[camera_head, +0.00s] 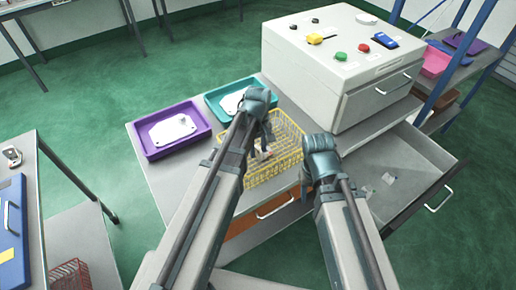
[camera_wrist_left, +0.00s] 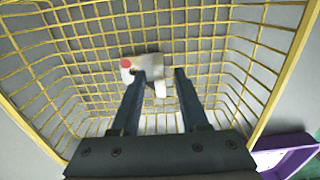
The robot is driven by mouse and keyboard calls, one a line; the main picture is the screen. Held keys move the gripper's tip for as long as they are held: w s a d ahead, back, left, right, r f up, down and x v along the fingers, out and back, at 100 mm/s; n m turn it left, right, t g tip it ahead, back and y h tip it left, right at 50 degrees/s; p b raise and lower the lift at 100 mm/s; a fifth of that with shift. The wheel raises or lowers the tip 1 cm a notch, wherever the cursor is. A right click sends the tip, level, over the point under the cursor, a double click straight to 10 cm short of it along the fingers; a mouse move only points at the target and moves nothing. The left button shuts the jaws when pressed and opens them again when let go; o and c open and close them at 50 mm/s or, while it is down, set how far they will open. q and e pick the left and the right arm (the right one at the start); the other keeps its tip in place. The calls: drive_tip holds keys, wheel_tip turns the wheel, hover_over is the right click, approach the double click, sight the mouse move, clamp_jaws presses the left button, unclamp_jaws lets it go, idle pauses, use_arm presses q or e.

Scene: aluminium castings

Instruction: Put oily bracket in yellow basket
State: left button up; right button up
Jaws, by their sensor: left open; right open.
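The yellow wire basket (camera_head: 291,127) stands on the grey bench and fills much of the left wrist view (camera_wrist_left: 285,75). A pale metal bracket with a red spot (camera_wrist_left: 143,66) lies inside on the mesh floor; the head view shows it (camera_head: 263,154) partly hidden by my left arm. Whether it is oily I cannot tell. My left gripper (camera_head: 268,140) is over the basket, pointing down, its fingers apart around the near side of the bracket in the wrist view (camera_wrist_left: 164,78). My right gripper (camera_head: 304,188) is open and empty, low beside the basket's right side.
A purple tray (camera_head: 150,153) and a teal tray (camera_head: 212,105) at the back left each hold a pale metal part. A white control box (camera_head: 335,75) stands right of the basket. An open drawer (camera_head: 430,170) with small bags juts out below it.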

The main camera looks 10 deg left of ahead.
sight(258, 148)
use_arm(q)
wheel_tip(258, 148, up, 12)
drive_tip(key=p, duration=1.2)
drive_tip(key=s+d+m, duration=0.4)
drive_tip(key=s+m, duration=0.2)
drive_tip(key=s, duration=0.1)
drive_tip(key=s+d+m+y, duration=0.1)
drive_tip(key=s+d+m, duration=0.3)
drive_tip(key=s+m, duration=0.2)
drive_tip(key=shift+s+m, duration=0.4)
drive_tip(key=shift+s, duration=0.2)
